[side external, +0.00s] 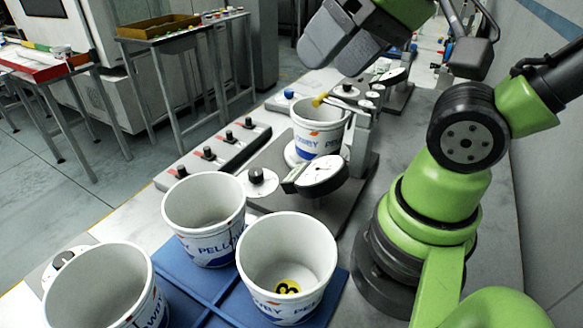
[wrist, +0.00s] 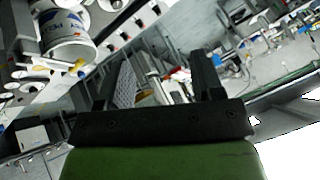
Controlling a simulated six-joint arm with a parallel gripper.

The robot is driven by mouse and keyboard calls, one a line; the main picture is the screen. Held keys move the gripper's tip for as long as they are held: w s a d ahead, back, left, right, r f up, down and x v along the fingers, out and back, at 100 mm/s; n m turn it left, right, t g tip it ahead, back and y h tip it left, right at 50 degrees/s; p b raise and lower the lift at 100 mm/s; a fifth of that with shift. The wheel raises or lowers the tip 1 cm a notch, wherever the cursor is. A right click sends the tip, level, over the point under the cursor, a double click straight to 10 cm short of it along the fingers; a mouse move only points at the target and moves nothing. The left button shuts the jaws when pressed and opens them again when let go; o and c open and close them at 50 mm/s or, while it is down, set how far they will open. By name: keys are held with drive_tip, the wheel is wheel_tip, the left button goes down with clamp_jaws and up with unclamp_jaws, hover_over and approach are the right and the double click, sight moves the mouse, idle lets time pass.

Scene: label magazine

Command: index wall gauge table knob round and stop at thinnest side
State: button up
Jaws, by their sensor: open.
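The wall gauge stands mid-bench in the side view, with a round white dial (side external: 321,174) on its front. A white printed tub (side external: 318,138) sits upright on its table, and a yellow-tipped arm (side external: 319,100) reaches to the tub's rim. A black knob (side external: 257,174) on a white disc is at the gauge's left front corner. The dial reading is too small to tell. In the wrist view the tub (wrist: 62,52) is at upper left, tilted by the camera angle. My gripper (wrist: 170,66) is open and empty, away from the knob; its fingertips are not clear in the side view.
Several white tubs stand in front, including one (side external: 203,215) on a blue tray (side external: 210,285); another (side external: 287,262) has a yellow-and-black mark inside. A control strip (side external: 215,150) with several black knobs lies left of the gauge. Side tables (side external: 160,38) stand beyond the bench.

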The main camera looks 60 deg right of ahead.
drive_tip(key=shift+w, duration=0.1)
idle(0.5)
drive_tip(key=n+g+h, duration=0.2)
drive_tip(key=n+g, duration=0.5)
drive_tip(key=n, duration=0.4)
hover_over(255, 171)
wheel_tip(255, 171, down, 20)
drive_tip(key=shift+r, duration=0.2)
wheel_tip(255, 171, down, 9)
drive_tip(key=shift+f, duration=0.1)
drive_tip(key=c, duration=0.9)
